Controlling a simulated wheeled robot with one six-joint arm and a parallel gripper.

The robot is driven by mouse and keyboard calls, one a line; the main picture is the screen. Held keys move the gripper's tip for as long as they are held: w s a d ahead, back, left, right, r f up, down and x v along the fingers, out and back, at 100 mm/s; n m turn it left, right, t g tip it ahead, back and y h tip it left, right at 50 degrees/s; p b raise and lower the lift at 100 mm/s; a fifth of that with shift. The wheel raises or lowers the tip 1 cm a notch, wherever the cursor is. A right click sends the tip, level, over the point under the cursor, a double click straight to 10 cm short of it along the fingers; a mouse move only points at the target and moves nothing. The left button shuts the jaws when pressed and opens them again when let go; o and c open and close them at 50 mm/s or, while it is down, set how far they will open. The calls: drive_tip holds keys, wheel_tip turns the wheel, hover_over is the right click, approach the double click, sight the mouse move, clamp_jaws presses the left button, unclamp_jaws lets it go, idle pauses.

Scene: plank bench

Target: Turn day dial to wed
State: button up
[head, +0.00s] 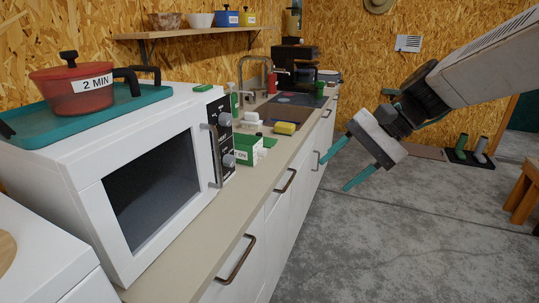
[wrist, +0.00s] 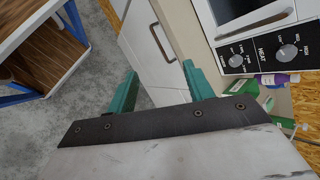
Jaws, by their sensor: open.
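No dial readable as a day dial shows in either view. The white microwave (head: 150,190) has a black panel (head: 214,140) with two grey knobs, an upper knob (head: 224,119) and a lower knob (head: 228,160). In the wrist view the panel (wrist: 262,52) reads "HEAT" between its knobs (wrist: 288,51); the other lettering is too small to be sure of. My gripper (head: 333,174) is open and empty, with teal fingers. It hangs over the floor side of the counter, right of the microwave and apart from it. It also shows in the wrist view (wrist: 158,72).
A red pot (head: 75,95) labelled "2 MIN" sits on a teal tray (head: 100,113) on the microwave. A green-and-white box (head: 246,150), a yellow sponge (head: 285,128) and bottles stand along the counter (head: 215,222). Drawer handles (head: 236,260) jut out.

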drive_tip(key=w+a+f+m+t+y, duration=0.1)
drive_tip(key=w+a+f+m+y, duration=0.2)
drive_tip(key=w, duration=0.6)
drive_tip(key=w+a+f+m+y, duration=0.2)
drive_tip(key=w+a+m, duration=0.15)
drive_tip(key=w, duration=0.55)
drive_tip(key=m+t+y, duration=0.3)
drive_tip(key=m+t, duration=0.3)
drive_tip(key=m, duration=0.2)
approach(266, 153)
drive_tip(key=x, duration=0.8)
drive_tip(key=shift+s+a, duration=0.1)
drive_tip(key=shift+s, duration=0.05)
drive_tip(key=shift+r, duration=0.1)
drive_tip(key=c, duration=1)
